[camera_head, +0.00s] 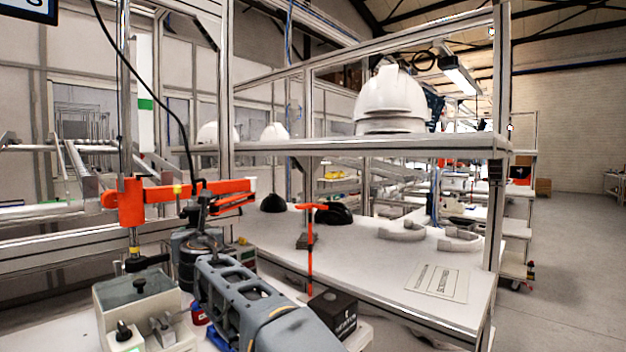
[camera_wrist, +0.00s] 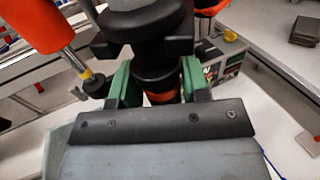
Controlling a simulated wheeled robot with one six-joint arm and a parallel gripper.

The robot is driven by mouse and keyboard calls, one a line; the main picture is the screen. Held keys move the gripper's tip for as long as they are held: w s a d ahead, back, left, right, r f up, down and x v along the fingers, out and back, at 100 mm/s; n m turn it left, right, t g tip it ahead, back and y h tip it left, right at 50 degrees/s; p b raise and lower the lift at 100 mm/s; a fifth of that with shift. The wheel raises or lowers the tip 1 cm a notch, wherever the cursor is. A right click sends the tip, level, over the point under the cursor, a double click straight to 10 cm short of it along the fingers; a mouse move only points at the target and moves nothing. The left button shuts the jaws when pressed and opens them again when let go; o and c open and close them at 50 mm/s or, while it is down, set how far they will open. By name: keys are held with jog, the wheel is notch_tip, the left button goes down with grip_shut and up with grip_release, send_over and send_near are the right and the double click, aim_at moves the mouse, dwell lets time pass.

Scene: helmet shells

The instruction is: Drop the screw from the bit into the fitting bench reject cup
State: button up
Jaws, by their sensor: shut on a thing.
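My gripper (camera_wrist: 153,88) has green fingers closed around a black, round tool body (camera_wrist: 140,25) with an orange band below, in the wrist view. In the head view my gripper (camera_head: 203,243) is at the left, below an orange arm (camera_head: 165,195) on an upright post. The black driver (camera_head: 203,208) there has a dark cable rising from it. The bit and any screw on it are hidden by my gripper and arm. A small red cup-like thing (camera_head: 200,314) stands just left of my arm; I cannot tell whether it is the reject cup.
A grey box with a clamp knob (camera_head: 137,300) stands at the left. A dark box (camera_head: 333,312) and a thin orange post (camera_head: 310,255) stand right of my arm. The white bench (camera_head: 375,270) beyond holds grey curved parts and a paper sheet (camera_head: 437,282). A white helmet (camera_head: 392,103) sits on the shelf.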

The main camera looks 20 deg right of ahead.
aim_at(195, 211)
jog(key=shift+f, duration=0.25)
dwell(0.6)
notch_tip(195, 211, up, 6)
jog(key=p, duration=0.5)
jog(key=shift+p, duration=0.4)
jog(key=shift+r, duration=0.15)
